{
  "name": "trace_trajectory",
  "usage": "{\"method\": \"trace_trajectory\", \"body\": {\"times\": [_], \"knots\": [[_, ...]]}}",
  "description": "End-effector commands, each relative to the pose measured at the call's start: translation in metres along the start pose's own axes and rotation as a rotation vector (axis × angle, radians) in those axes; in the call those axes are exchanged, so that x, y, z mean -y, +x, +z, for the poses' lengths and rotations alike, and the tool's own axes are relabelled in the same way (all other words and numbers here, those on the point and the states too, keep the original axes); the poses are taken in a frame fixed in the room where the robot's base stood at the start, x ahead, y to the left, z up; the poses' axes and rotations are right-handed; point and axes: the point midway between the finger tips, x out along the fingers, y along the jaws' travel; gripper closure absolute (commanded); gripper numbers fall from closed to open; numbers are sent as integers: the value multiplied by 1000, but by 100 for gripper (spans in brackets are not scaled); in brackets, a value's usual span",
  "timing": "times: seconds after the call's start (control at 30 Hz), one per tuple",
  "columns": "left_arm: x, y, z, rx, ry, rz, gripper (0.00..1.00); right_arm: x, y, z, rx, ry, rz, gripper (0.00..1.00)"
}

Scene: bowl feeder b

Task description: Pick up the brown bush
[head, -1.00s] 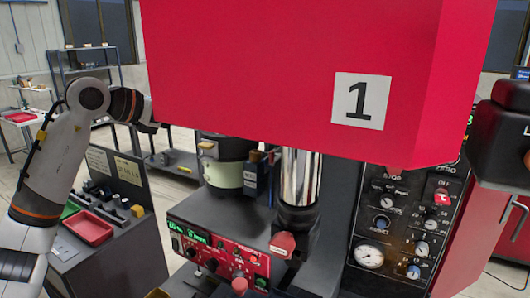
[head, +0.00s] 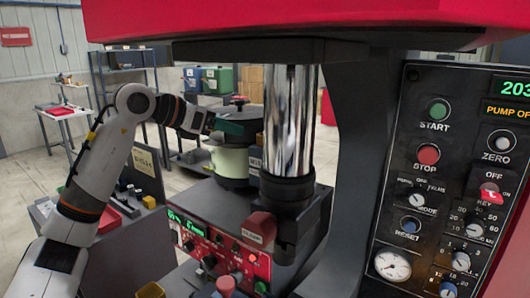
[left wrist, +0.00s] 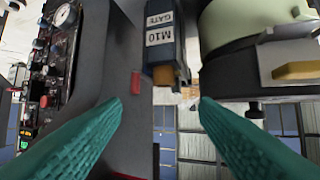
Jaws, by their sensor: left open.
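A small brown piece (left wrist: 168,75), which may be the brown bush, sits at the lower end of the dark block labelled "M10 GATE" (left wrist: 160,38) in the left wrist view. My left gripper (left wrist: 162,104) is open, with its teal fingers on either side below this piece and nothing between them. In the head view the left gripper (head: 238,122) is at the pale green bowl feeder (head: 231,161), seen near its top. The brown piece cannot be made out in the head view. My right gripper is not in view.
A chrome column (head: 289,120) stands right of the feeder under the red press head (head: 280,15). A control panel (head: 440,190) is at the right. A red-fronted control box (head: 215,245) is below the feeder. In the left wrist view a yellow-brown block (left wrist: 300,70) is at right.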

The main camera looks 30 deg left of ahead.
Motion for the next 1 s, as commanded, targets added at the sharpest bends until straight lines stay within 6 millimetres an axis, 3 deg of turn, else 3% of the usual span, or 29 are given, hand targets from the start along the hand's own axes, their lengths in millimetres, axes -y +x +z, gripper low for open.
{"method": "trace_trajectory", "body": {"times": [0.07,0.4,0.67,0.8,1.0], "knots": [[0,5,6,0,-1,1,45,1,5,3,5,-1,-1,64],[0,58,2,0,-3,4,45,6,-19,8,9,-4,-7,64],[2,78,2,1,-3,2,45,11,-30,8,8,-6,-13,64],[5,100,-1,2,-5,5,45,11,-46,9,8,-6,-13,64],[6,121,2,1,-1,1,45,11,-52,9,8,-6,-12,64]]}}
